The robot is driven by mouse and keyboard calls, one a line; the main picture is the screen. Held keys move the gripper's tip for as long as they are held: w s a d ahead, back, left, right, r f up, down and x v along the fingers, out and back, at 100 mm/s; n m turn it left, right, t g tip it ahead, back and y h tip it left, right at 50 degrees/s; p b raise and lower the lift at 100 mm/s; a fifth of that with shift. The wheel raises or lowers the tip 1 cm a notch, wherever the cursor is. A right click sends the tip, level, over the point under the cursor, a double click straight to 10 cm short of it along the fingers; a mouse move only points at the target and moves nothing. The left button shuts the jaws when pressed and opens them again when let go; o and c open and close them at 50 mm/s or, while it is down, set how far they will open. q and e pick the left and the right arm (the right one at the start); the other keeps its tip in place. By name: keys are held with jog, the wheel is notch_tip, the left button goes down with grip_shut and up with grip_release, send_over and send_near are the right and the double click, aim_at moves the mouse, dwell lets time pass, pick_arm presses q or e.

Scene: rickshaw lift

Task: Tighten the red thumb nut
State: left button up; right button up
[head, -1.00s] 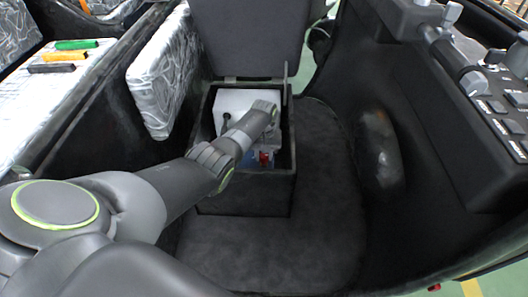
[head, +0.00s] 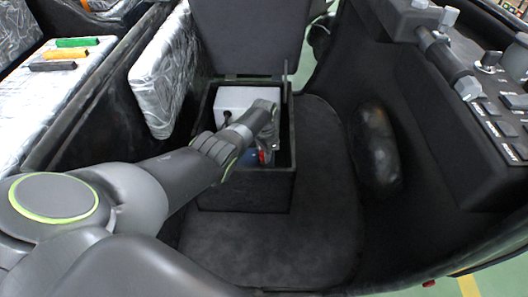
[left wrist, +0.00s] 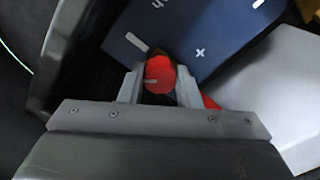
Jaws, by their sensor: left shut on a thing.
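The red thumb nut (left wrist: 160,74) sits between the two fingers of my left gripper (left wrist: 160,86) in the left wrist view, with the fingers touching its sides. It is on a dark blue battery block (left wrist: 205,35) with white marks, including a plus sign. In the head view my left arm reaches into an open black box (head: 246,188), and my left gripper (head: 264,145) is down inside it. A bit of red shows beside the gripper there, and the fingertips are mostly hidden. My right gripper is not in view.
A white block (head: 235,98) stands in the box behind my gripper. The box's raised lid (head: 250,35) is behind it. Green, orange and dark bars (head: 60,54) lie on the left bench. A control panel (head: 490,100) is at the right. The floor right of the box is clear.

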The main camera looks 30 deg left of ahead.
pick_arm(q)
jog(key=m, duration=0.4)
jog(key=shift+r, duration=0.1)
jog(key=shift+m, duration=1.5)
jog(key=o, duration=1)
